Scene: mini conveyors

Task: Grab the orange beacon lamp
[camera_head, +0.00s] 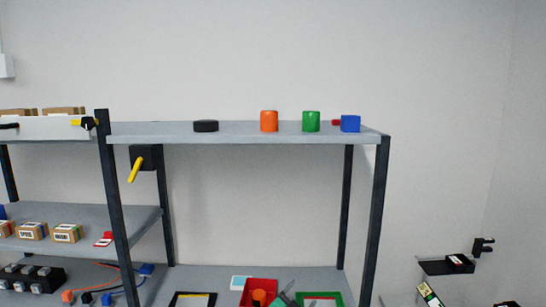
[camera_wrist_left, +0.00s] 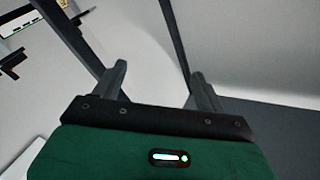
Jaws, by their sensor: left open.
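My right gripper is not in view.
The top shelf (camera_head: 240,138) also holds a blue block (camera_head: 350,123) with a red part. Dark shelf posts (camera_head: 376,215) flank the bay. A green tray (camera_head: 320,296) lies right of the red one. The space between shelves is open.

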